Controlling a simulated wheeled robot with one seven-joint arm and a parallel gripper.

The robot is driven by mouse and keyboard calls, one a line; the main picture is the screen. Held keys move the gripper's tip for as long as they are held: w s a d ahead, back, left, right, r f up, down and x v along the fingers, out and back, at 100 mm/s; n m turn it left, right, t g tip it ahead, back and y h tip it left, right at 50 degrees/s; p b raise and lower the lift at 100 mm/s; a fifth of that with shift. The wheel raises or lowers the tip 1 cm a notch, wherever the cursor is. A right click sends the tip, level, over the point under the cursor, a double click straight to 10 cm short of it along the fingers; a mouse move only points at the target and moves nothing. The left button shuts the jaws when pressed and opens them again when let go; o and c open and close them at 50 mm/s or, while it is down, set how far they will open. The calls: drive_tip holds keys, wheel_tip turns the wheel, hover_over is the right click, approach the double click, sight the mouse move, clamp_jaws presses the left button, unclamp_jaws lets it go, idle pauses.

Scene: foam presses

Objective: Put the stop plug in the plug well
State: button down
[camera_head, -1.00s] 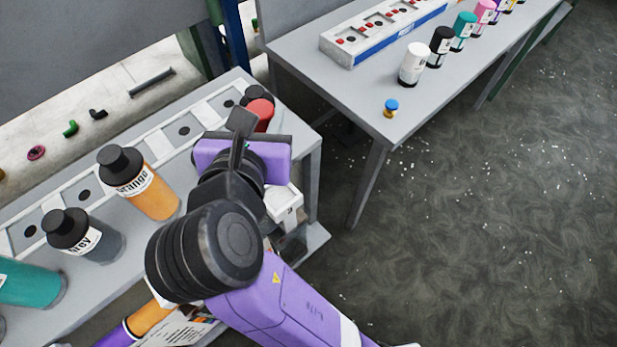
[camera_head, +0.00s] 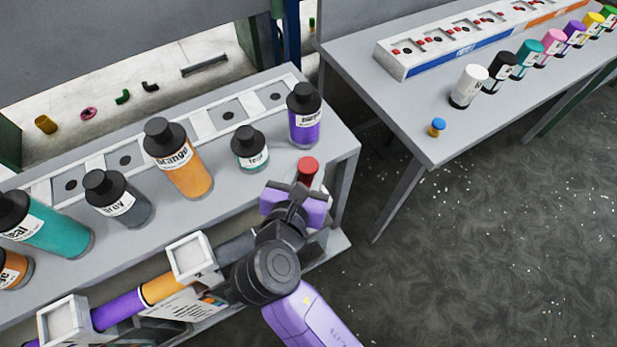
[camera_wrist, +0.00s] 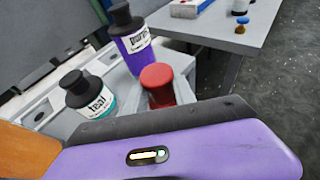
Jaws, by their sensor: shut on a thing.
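A red, round-topped piece, seemingly the stop plug (camera_head: 308,170), stands out of my gripper (camera_head: 300,190) near the front right of the near bench. I cannot identify the plug well for certain in these views. A small blue-topped piece with a yellow base (camera_head: 437,128) stands on the right table's near corner.
The near bench (camera_head: 330,150) holds a purple bottle (camera_head: 304,120), a small teal bottle (camera_head: 250,150), an orange bottle (camera_head: 180,165) and a grey one (camera_head: 122,203), before a strip of holed squares. The right table (camera_head: 400,120) bears a long white rack (camera_head: 440,45) and several bottles.

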sight(307, 182)
drive_tip(key=shift+f, duration=1.85)
drive_tip(key=c, duration=1)
unclamp_jaws()
drive_tip(key=shift+f, duration=0.15)
drive_tip(key=shift+c, duration=0.2)
drive_tip(key=shift+s+r, duration=0.2)
drive_tip(key=shift+s, duration=0.05)
drive_tip(key=v, duration=1.1)
drive_tip(key=shift+s+r+b, duration=0.2)
drive_tip(key=shift+s+b, duration=0.05)
drive_tip(key=shift+b, duration=0.1)
